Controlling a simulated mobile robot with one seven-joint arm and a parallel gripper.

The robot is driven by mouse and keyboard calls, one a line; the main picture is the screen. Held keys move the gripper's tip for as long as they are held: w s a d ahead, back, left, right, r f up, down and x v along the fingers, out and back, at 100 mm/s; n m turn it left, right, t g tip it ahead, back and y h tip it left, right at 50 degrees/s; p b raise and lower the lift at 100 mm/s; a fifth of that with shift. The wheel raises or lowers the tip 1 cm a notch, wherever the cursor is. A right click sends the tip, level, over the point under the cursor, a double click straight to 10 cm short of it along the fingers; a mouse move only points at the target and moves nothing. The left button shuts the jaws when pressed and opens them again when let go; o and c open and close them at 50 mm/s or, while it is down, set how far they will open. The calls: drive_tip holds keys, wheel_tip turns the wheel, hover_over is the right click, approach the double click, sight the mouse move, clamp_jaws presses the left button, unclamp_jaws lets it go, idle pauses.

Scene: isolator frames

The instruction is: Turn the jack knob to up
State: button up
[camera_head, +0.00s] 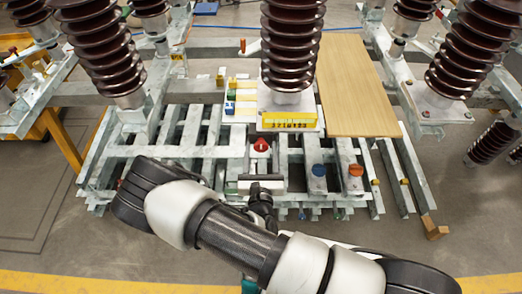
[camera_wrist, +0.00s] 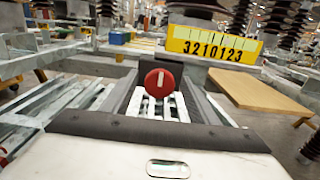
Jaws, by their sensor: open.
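A round red knob with a pale pointer line (camera_wrist: 160,83) is in the middle of the wrist view, between my gripper's fingers and beyond them. Its line looks about upright there. In the head view the red knob (camera_head: 261,146) is on the metal frame, just beyond my gripper. My gripper (camera_head: 262,181) points away from me toward it. The gripper is open, with its dark fingers to the left and right of the knob in the wrist view. I cannot tell any contact. No readable label marks which knob is the jack knob.
A blue knob (camera_head: 319,171) and an orange knob (camera_head: 355,170) are to the right. A yellow number plate (camera_wrist: 214,44) is above and behind the red knob. Metal bars surround the gripper.

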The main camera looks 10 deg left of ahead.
drive_tip(key=c, duration=1)
